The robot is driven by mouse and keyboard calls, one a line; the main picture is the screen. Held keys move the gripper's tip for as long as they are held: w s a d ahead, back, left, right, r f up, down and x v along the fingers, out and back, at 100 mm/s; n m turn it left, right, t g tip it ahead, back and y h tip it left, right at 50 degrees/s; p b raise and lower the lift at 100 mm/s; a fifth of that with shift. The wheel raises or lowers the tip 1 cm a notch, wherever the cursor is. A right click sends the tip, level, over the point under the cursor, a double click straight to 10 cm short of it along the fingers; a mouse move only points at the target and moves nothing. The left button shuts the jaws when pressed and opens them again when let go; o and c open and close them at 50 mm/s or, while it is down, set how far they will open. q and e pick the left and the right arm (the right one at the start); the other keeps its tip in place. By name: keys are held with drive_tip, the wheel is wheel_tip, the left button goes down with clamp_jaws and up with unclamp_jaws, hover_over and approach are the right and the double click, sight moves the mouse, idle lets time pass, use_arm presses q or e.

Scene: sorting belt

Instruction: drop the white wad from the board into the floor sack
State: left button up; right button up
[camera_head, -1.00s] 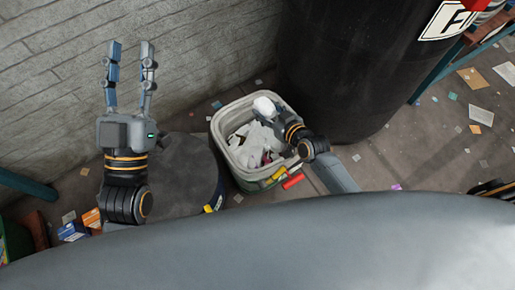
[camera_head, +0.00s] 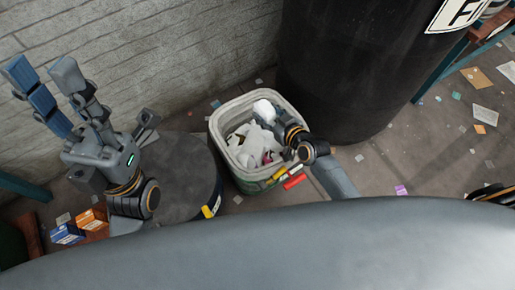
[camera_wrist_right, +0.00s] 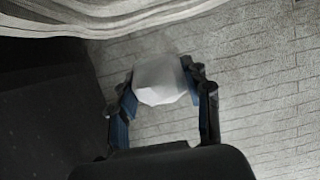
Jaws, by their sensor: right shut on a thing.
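The white wad (camera_head: 264,108) is held in my right gripper (camera_head: 272,116), over the far part of the floor sack (camera_head: 215,128). In the right wrist view the wad (camera_wrist_right: 160,80) sits between the two fingers of the right gripper (camera_wrist_right: 161,88). The sack is a pale, open-topped container with crumpled white material inside. My left gripper (camera_head: 46,82) is raised at the left, with its two fingers apart and nothing between them.
A large black drum (camera_head: 335,75) stands right behind the sack. A dark round barrel (camera_head: 185,175) stands to its left. A brick wall (camera_head: 150,50) runs along the back. Small boxes (camera_head: 68,232) and scattered scraps lie on the floor.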

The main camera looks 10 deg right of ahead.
drive_tip(key=shift+f+b, duration=0.7)
drive_tip(key=shift+f, duration=0.3)
drive_tip(key=o, duration=0.8)
drive_tip(key=shift+o, duration=0.2)
drive_tip(key=v, duration=1.2)
